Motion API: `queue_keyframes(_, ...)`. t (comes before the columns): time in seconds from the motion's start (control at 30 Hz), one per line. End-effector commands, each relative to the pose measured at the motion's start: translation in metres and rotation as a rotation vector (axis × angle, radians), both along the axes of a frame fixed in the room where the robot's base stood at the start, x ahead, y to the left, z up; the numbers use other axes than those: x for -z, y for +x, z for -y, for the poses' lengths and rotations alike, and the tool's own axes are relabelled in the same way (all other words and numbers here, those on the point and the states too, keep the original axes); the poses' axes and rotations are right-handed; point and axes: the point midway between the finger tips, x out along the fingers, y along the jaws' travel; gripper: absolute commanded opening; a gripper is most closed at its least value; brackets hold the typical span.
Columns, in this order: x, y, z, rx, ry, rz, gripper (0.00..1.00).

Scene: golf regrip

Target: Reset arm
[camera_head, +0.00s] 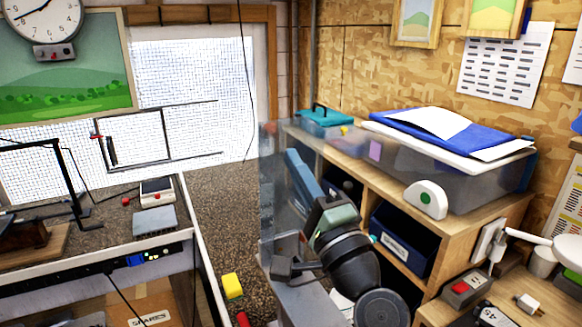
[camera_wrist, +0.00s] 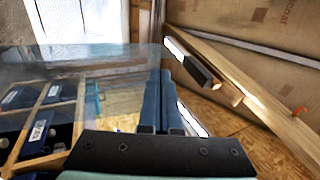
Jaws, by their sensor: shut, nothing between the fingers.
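My gripper (camera_head: 293,158) is in the middle of the head view, in front of the wooden shelf unit. Its blue fingers point up and away, and the dark wrist and arm links show below them. In the wrist view my gripper (camera_wrist: 166,78) has its two blue fingers side by side, closed together with nothing held. A see-through panel (camera_head: 272,200) stands beside the fingers in the head view and seems to overlap them. I cannot tell whether they touch it.
The wooden shelf unit (camera_head: 405,185) with blue bins (camera_head: 398,243) and a clear lidded box (camera_head: 455,180) is at right. A workbench (camera_head: 105,262) is at left. A yellow block (camera_head: 232,286) is low between them. A wooden frame (camera_wrist: 235,85) crosses the wrist view's right.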

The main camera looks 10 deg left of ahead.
Motion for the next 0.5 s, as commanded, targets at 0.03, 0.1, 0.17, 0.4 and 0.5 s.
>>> queue_keyframes(0.03,0.006,-0.01,0.007,0.005,-0.003,-0.001,0.0)
queue_keyframes(0.1,0.008,-0.023,0.016,0.004,-0.003,0.001,0.0)
queue_keyframes(0.17,0.009,-0.033,0.023,0.005,-0.002,-0.001,0.0)
queue_keyframes(0.4,0.011,-0.062,0.042,0.003,-0.002,-0.001,0.0)
queue_keyframes(0.5,0.01,-0.067,0.046,0.004,-0.002,-0.001,0.0)
